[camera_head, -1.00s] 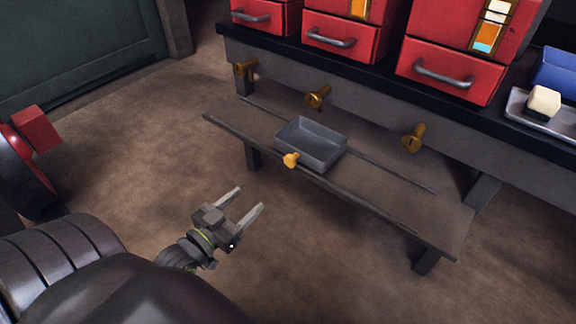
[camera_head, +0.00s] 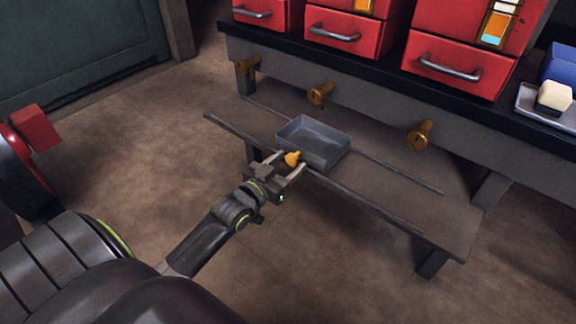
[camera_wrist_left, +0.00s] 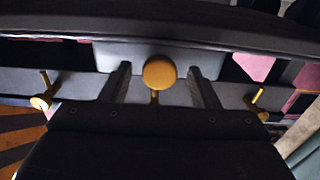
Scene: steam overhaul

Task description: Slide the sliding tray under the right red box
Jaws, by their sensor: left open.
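The sliding tray (camera_head: 318,142) is a shallow grey metal box on the low shelf, near its middle, with a small gold knob (camera_head: 292,158) on its front. My left gripper (camera_head: 288,162) is open, with its fingers on either side of the knob; I cannot tell whether they touch it. In the left wrist view the round knob (camera_wrist_left: 159,72) sits between the two fingers. The right red box (camera_head: 462,58) stands on the bench above, right of the tray. My right gripper is not in view.
The low shelf (camera_head: 400,208) has thin rails running along it, with clear room right of the tray. Gold pegs stick out of the bench front, including one (camera_head: 420,135) below the right red box. A small tray (camera_head: 540,112) holding a pale block sits on the bench at right.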

